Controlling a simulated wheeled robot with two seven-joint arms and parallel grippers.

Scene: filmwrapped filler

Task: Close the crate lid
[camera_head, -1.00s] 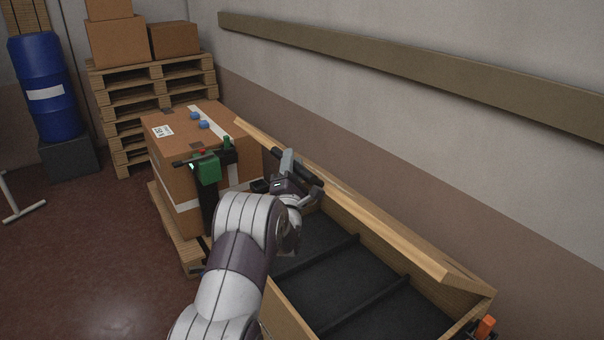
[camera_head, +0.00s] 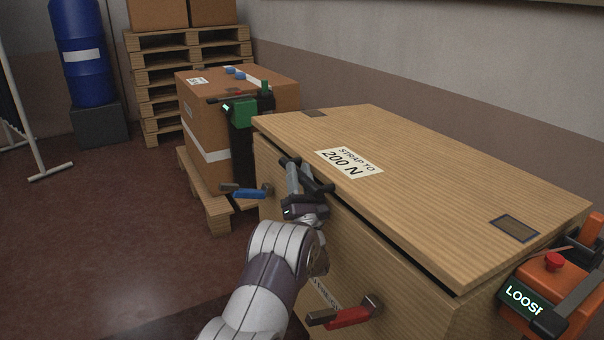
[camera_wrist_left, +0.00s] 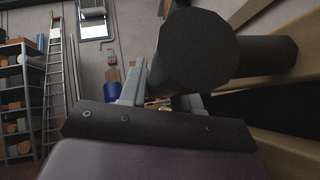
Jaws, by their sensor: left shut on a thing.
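The wooden crate (camera_head: 369,272) stands in front of me at the right. Its lid (camera_head: 440,175) lies over the top, with a narrow dark gap along the front edge. The lid bears a label reading "STRAP TO 200 N" (camera_head: 350,163). My left gripper (camera_head: 301,174) is at the lid's front edge, shut on the black lid handle (camera_head: 318,188). In the left wrist view the dark handle (camera_wrist_left: 197,50) fills the space by the fingers, large and close. My right gripper is not in view.
An orange tool with a screen (camera_head: 545,300) sits at the right end. A strapped carton (camera_head: 205,125) on a pallet stands behind left.

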